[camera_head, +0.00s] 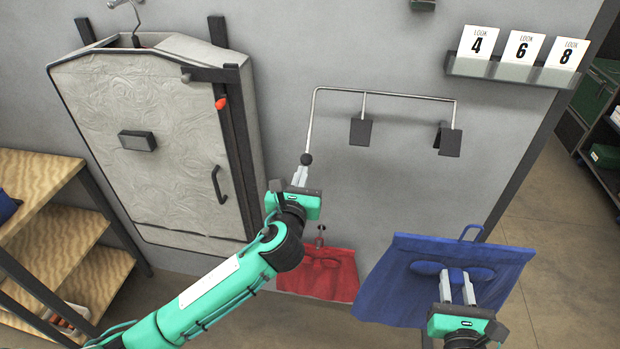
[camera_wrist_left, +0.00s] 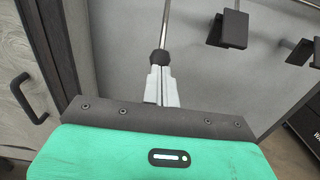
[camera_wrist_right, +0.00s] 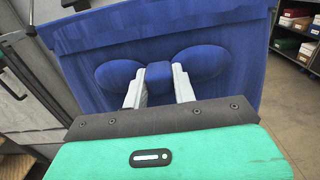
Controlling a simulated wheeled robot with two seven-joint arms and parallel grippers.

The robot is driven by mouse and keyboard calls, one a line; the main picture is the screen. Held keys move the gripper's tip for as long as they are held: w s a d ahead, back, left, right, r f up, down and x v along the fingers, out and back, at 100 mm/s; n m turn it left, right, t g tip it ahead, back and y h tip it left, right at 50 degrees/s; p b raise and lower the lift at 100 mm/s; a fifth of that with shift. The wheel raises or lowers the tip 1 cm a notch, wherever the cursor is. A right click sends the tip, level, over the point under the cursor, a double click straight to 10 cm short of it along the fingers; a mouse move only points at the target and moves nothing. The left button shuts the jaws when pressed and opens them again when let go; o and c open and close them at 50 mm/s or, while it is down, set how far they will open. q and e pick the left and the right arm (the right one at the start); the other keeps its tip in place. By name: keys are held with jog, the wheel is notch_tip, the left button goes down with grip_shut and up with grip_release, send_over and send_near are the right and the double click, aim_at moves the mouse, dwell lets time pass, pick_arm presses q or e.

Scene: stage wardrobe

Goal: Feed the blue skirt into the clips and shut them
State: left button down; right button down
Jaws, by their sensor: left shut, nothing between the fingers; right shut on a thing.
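The blue skirt (camera_head: 395,285) hangs spread out at the lower right, with a bow on its front and a loop at its top edge. My right gripper (camera_head: 457,286) is shut on the bow; the skirt (camera_wrist_right: 225,35) fills much of the right wrist view. A metal rail on the wall carries two dark clips, a left clip (camera_head: 360,132) and a right clip (camera_head: 449,141), both empty. The right clip looks parted at the bottom; the left one is unclear. The rail's bent end has a black knob (camera_head: 306,159). My left gripper (camera_head: 300,177) is shut and empty, just below the knob (camera_wrist_left: 158,62).
A red skirt (camera_head: 325,272) hangs low on the wall between the arms. A grey garment cabinet (camera_head: 150,120) stands left, with wooden shelves (camera_head: 60,230) beside it. A holder (camera_head: 505,71) with look cards is at upper right. Wall space between clips and blue skirt is clear.

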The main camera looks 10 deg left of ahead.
jog(key=shift+w, duration=0.1)
jog(key=shift+w+a, duration=0.25)
jog(key=shift+w, duration=0.05)
jog(key=w+a+f, duration=0.1)
jog(key=w+a, duration=1)
jog(key=w, duration=0.1)
jog(key=shift+w, duration=6.55)
notch_tip(320, 180, up, 6)
jog(key=shift+w, duration=0.4)
jog(key=shift+d+r, duration=0.1)
jog(key=shift+r, duration=0.05)
